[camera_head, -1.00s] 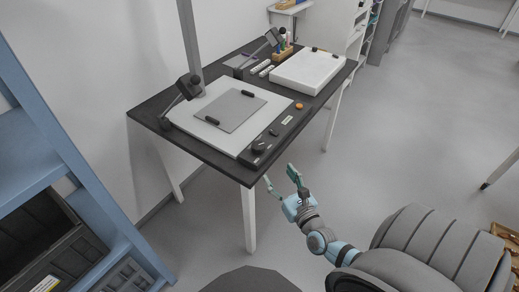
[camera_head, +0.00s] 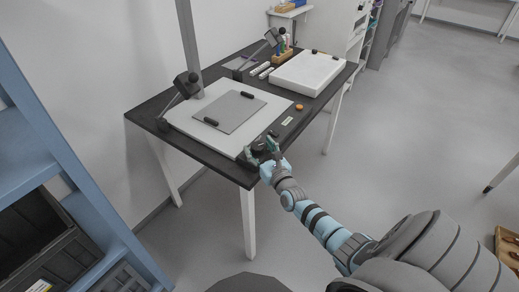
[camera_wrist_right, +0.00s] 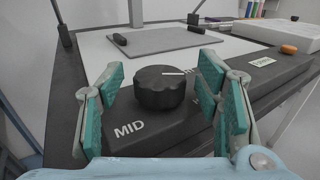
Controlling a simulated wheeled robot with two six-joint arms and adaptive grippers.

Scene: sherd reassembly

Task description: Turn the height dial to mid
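The height dial (camera_wrist_right: 160,90) is a black ribbed knob with a white pointer line on top. It stands on a dark control panel (camera_wrist_right: 190,132) at the table's front edge. In the right wrist view the pointer line points to the right, and a white "MID" label sits in front of the dial to the left. Other lettering is partly hidden. In the head view my right gripper (camera_head: 263,151) is at the panel's near end, mostly covering the dial. My left gripper is out of view.
A light board with a grey plate (camera_head: 235,111) carrying two black handles lies behind the panel. An orange button (camera_head: 299,107) is farther along the panel. A white box (camera_head: 307,72) and lamp arms stand on the dark table (camera_head: 148,112). Blue shelving (camera_head: 60,150) is at left.

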